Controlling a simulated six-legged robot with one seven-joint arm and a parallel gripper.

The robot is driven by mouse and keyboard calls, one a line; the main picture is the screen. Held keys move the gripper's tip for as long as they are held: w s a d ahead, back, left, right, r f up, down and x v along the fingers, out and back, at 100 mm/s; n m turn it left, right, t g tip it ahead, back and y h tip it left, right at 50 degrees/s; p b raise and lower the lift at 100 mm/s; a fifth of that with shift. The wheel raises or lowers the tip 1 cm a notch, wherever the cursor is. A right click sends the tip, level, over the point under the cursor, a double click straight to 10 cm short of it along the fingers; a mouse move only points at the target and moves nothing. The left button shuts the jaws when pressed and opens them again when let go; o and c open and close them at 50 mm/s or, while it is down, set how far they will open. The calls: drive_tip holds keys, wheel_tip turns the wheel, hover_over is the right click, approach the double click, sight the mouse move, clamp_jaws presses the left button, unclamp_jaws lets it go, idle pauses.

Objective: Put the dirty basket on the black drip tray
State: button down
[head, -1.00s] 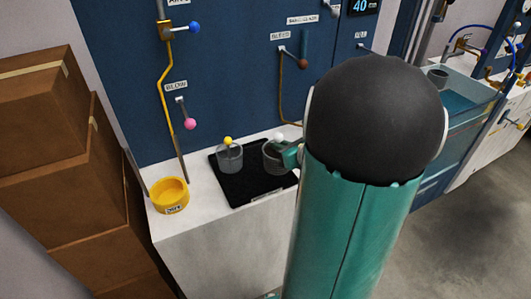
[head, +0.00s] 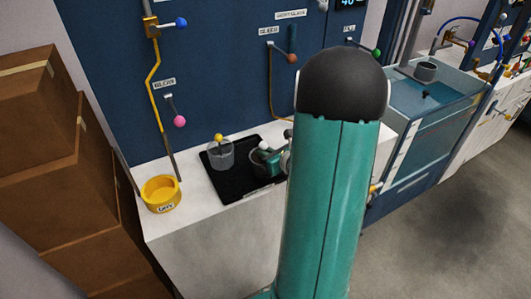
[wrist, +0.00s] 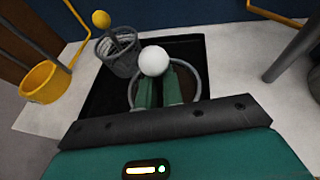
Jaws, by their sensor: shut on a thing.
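My gripper (wrist: 160,88) is shut on the white-knobbed basket (wrist: 197,96), with its green fingers at the white ball knob (wrist: 154,61). In the wrist view the basket's round rim shows around the fingers, over the black drip tray (wrist: 98,97). I cannot tell whether its bottom touches the tray. In the head view my gripper (head: 268,160) hides most of this basket, over the right part of the tray (head: 237,187). A grey mesh basket with a yellow knob (head: 220,154) stands upright on the tray, to the left; it also shows in the wrist view (wrist: 122,55).
A yellow tub (head: 161,194) with a small label stands on the white counter, left of the tray. Brown boxes (head: 40,160) are stacked at far left. Valve levers and pipes line the blue wall behind. A water tank (head: 430,110) stands to the right.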

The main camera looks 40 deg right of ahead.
drive_tip(key=c, duration=1.5)
unclamp_jaws()
drive_tip(key=shift+f, duration=0.1)
drive_tip(key=shift+c, duration=0.2)
